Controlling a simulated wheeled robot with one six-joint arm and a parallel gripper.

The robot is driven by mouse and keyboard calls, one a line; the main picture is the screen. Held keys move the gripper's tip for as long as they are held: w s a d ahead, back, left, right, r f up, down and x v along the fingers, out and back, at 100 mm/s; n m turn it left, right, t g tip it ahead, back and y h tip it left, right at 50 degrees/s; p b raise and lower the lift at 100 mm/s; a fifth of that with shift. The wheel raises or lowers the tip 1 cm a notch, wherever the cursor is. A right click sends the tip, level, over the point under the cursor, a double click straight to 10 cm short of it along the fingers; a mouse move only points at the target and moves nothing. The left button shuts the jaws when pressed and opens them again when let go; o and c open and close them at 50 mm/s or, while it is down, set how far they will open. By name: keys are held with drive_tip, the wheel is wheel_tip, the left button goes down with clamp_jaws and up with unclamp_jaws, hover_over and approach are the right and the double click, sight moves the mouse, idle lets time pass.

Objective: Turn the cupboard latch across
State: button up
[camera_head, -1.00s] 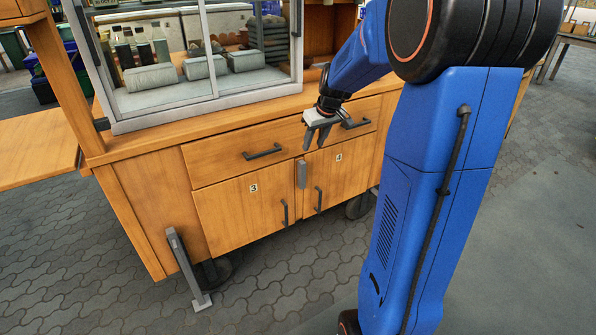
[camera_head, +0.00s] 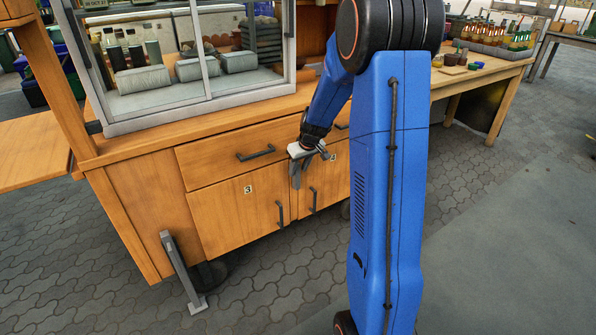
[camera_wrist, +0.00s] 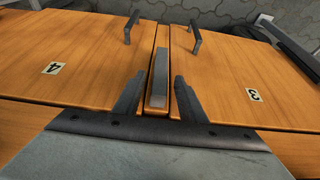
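The cupboard latch (camera_wrist: 158,78) is a narrow grey bar lying upright along the seam between door 4 (camera_wrist: 80,60) and door 3 (camera_wrist: 225,65). In the wrist view my gripper (camera_wrist: 158,80) is open, with one dark finger on each side of the latch and visible gaps between. The latch's near end runs down towards the gripper's base. In the head view my gripper (camera_head: 296,176) points down in front of the seam, and its fingers hide most or all of the latch. Whether the fingers touch the doors I cannot tell.
Dark bar handles stand out from the doors, at door 3 (camera_head: 280,214) and door 4 (camera_head: 313,200). A drawer (camera_head: 220,160) with a handle is above them. A glass case (camera_head: 170,95) stands on the counter. A table with bottles (camera_head: 490,75) is at the back right. The paved floor ahead is clear.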

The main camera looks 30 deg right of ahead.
drive_tip(key=shift+x, duration=0.8)
clamp_jaws()
